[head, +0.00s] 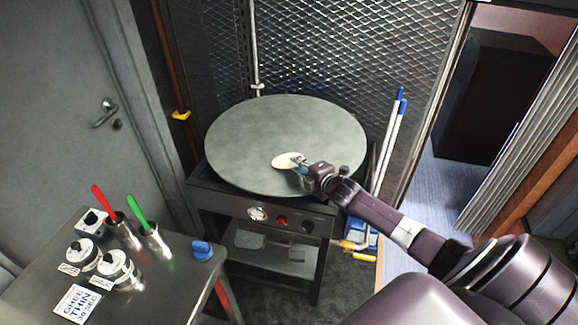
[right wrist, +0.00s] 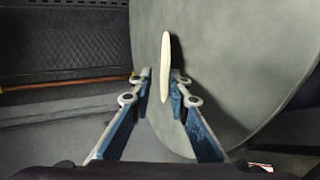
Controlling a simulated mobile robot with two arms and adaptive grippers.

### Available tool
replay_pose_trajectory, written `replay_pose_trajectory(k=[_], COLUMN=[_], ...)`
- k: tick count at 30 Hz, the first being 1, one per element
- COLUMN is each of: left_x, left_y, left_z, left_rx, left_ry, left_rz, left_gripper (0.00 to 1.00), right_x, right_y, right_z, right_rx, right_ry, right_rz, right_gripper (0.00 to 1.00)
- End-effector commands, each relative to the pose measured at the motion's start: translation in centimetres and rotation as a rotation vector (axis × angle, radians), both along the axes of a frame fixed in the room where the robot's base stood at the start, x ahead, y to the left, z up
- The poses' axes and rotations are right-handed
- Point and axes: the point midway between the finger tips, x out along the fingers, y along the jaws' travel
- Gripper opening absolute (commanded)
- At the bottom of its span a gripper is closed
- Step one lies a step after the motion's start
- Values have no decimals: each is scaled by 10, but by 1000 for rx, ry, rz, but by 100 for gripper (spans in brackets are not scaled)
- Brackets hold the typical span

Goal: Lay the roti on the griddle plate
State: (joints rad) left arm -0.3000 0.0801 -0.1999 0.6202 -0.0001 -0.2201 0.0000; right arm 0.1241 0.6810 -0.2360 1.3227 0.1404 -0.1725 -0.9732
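The griddle plate (head: 250,125) is a wide, round, grey disc on a dark stand, bare on top. The roti (head: 286,160) is a small, pale, flat round over the near right part of the plate. My right gripper (head: 303,170) comes in from the right, with its fingers at the roti's right edge. In the right wrist view the roti (right wrist: 166,55) shows nearly edge-on, its near end between the two fingertips (right wrist: 162,88), tilted against the plate (right wrist: 240,60). It looks held just above the plate; exact clearance is unclear. My left gripper is out of view.
A steel side table (head: 165,285) at lower left carries red- and green-handled tools in cups, shakers, a blue item (head: 202,250) and a lettered card (head: 78,304). A mesh screen stands behind the griddle. White poles (head: 388,140) lean right of it.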

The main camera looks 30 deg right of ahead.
Motion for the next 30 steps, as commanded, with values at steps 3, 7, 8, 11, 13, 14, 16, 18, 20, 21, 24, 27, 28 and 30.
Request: replay_pose_trajectory(k=[3, 7, 8, 11, 13, 14, 16, 18, 20, 21, 24, 27, 28, 30], left_x=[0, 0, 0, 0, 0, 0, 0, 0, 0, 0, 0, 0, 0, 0], left_y=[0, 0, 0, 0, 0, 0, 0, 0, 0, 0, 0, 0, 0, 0], left_z=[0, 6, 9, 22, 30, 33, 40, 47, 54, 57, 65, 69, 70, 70], left_rx=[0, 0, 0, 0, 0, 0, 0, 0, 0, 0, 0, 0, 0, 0], left_ry=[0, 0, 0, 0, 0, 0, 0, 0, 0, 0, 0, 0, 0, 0], left_rz=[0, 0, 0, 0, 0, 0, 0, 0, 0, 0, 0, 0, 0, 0], left_gripper=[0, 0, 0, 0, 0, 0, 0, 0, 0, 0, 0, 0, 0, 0], right_x=[0, -4, -6, -17, -26, -29, -37, -45, -52, -56, -66, -73, -74, -75], right_y=[0, 0, 1, 2, 2, 3, 3, 4, 4, 5, 5, 6, 6, 6], right_z=[0, 3, 5, 11, 14, 16, 18, 21, 24, 25, 28, 29, 30, 29], right_rx=[0, 0, 0, 2, -1, 1, 1, 2, 1, 1, 2, 0, 0, 0], right_ry=[0, 1, 2, 3, 3, 2, 2, 3, 2, 1, 2, 1, 0, -1], right_rz=[0, 0, 0, 1, 0, 1, 1, -1, 0, 1, -1, 0, 0, 0], right_gripper=[16, 16, 16, 16, 16, 16, 16, 16, 16, 16, 16, 16, 16, 16])
